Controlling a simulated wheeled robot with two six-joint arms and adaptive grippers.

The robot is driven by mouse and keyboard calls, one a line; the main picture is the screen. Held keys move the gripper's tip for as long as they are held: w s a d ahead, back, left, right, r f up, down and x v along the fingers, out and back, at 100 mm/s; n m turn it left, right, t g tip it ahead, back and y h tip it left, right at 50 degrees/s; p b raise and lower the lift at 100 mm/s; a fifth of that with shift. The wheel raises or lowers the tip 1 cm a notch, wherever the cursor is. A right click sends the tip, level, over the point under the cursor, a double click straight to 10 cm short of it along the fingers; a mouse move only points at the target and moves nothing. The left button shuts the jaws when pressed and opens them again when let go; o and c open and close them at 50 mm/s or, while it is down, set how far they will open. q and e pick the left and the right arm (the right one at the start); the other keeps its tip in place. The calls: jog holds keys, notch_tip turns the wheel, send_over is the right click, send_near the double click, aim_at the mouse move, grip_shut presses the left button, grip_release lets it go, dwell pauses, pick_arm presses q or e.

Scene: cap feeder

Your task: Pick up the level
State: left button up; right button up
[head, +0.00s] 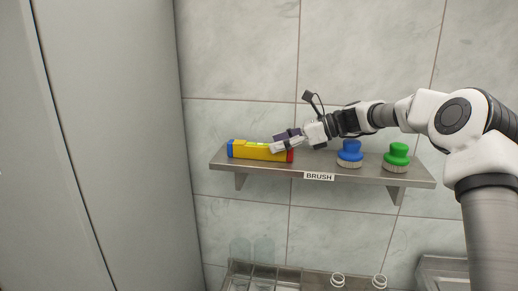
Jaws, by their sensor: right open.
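The level (250,151) is a yellow bar with a blue left end and a red right end. It lies along the left part of the metal wall shelf. My right gripper (277,141) reaches in from the right, at the level's right half near the red end. It is open, and its fingers partly cover that part of the level. I cannot tell whether the fingers touch it. My left gripper is not in view.
The steel shelf (350,174) carries a label reading BRUSH. A blue brush (350,153) and a green brush (396,156) stand on it to the right, under my right arm. A grey cabinet (100,150) fills the left side. Metal trays (262,277) show below.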

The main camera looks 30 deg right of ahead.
aim_at(267, 144)
jog(key=a, duration=0.2)
jog(key=w+a+p, duration=0.1)
jog(key=shift+w+a+f, duration=0.1)
jog(key=shift+a+f, duration=0.05)
jog(key=shift+f, duration=0.3)
jog(key=shift+w+f, duration=0.1)
jog(key=shift+w, duration=0.05)
jog(key=c, duration=0.5)
jog(key=shift+w+d, duration=0.1)
jog(key=shift+d, duration=0.1)
jog(key=c, duration=0.5)
grip_shut()
jog(key=shift+a, duration=0.1)
